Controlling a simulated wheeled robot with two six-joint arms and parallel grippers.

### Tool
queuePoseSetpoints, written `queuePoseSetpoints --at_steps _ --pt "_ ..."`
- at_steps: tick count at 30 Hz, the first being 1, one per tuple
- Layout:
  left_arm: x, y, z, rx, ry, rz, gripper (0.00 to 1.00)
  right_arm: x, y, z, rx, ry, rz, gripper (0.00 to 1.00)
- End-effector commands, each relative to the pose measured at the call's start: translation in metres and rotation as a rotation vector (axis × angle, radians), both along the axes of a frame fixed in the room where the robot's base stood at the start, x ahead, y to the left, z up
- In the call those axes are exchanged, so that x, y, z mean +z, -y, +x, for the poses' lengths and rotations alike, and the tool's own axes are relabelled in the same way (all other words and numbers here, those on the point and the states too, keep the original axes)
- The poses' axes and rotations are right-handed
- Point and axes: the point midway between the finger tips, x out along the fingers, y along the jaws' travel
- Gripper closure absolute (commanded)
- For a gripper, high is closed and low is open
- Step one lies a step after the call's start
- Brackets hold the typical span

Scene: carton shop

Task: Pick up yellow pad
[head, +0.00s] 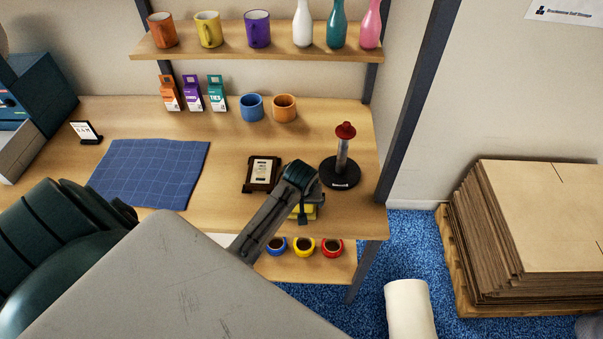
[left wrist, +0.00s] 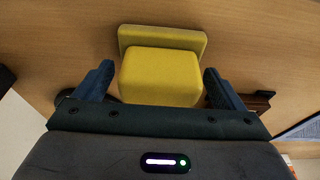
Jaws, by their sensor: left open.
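The yellow pad (left wrist: 160,75) rests on the wooden tabletop (left wrist: 255,50). In the left wrist view it has a blocky front part and a wider slab behind it. My left gripper (left wrist: 162,85) is open, with one dark finger on each side of the pad's front part and gaps showing. In the head view the pad (head: 309,212) is mostly hidden behind my left gripper (head: 304,205), near the table's front right edge. My right gripper is not in view.
A dark stand with a red-topped post (head: 343,160) is just right of my left gripper. A framed card (head: 262,173) is to its left. A blue gridded mat (head: 150,172) lies further left. Mugs and small cartons (head: 192,94) stand at the back.

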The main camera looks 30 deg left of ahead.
Motion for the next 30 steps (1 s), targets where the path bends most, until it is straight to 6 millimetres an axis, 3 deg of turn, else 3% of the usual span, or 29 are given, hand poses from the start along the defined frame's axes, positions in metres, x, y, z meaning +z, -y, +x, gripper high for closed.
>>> queuePoseSetpoints --at_steps 4,11,14,23,30 --pt "0.000 0.000 0.000 0.000 0.000 0.000 0.09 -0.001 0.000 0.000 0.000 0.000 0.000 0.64" --pt "0.000 0.000 0.000 0.000 0.000 0.000 0.54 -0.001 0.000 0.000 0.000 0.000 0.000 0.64" --pt "0.000 0.000 0.000 0.000 0.000 0.000 0.61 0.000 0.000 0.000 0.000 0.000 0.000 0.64" --pt "0.003 0.000 0.001 0.000 0.001 0.000 0.61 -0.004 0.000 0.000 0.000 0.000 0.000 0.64" --pt "0.026 0.000 0.002 -0.001 0.007 0.001 0.61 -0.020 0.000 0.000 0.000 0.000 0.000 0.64"
